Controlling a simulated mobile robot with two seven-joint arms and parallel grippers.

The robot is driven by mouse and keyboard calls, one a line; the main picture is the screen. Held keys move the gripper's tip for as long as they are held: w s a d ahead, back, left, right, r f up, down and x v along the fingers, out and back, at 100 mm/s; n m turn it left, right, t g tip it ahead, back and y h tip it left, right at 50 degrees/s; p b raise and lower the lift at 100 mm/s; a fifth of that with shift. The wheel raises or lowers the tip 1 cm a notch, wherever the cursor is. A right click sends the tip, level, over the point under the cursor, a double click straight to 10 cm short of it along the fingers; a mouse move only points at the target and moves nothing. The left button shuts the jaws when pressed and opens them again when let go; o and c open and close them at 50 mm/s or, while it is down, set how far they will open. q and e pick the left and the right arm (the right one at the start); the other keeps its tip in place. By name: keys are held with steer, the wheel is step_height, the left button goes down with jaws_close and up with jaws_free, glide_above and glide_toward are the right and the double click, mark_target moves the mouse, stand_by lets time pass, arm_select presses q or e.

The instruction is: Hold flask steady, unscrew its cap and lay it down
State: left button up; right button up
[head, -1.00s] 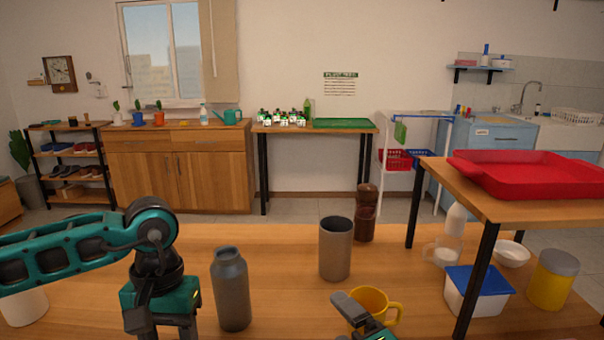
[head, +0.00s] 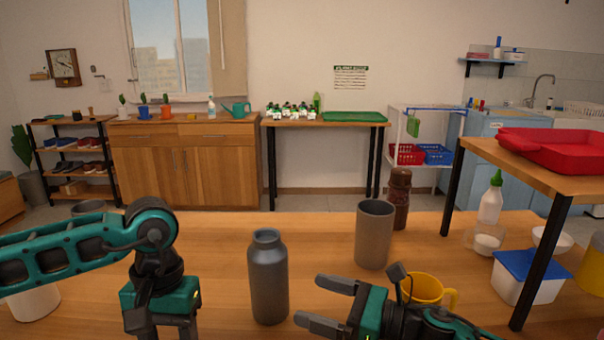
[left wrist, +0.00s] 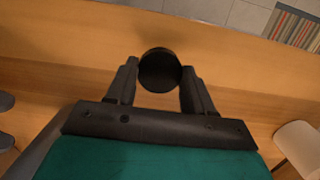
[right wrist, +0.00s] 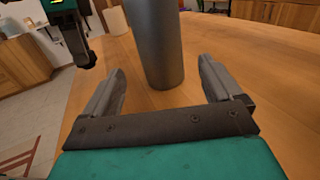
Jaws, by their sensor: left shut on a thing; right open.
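The dark grey flask (head: 268,285) stands upright on the wooden table in the head view, its narrow neck uncovered at the top. It also shows in the right wrist view (right wrist: 158,50), ahead of the fingers. My right gripper (head: 310,300) is open and empty, to the right of the flask and pointing at it, apart from it. My left gripper (left wrist: 160,66) is shut on a round black cap (left wrist: 160,74), seen above the table near its edge. In the head view the left fingertips and the cap are hidden below the frame.
A grey-brown cup (head: 374,240), a brown grinder (head: 400,205) and a yellow mug (head: 425,288) stand right of the flask. A blue-lidded container (head: 528,275) and a raised shelf with a red tray (head: 560,150) are farther right. Table between left arm and flask is clear.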

mark_target(287, 291)
arm_select(q)
steer(key=shift+f+b, duration=0.55)
steer(key=shift+b, duration=0.05)
arm_select(e)
steer(key=x, duration=0.7)
steer(key=shift+a, duration=0.15)
arm_select(q)
steer(key=shift+f+b, duration=0.3)
arm_select(e)
steer(key=shift+x, duration=0.85)
steer(key=c, duration=0.7)
steer(key=shift+c, duration=0.2)
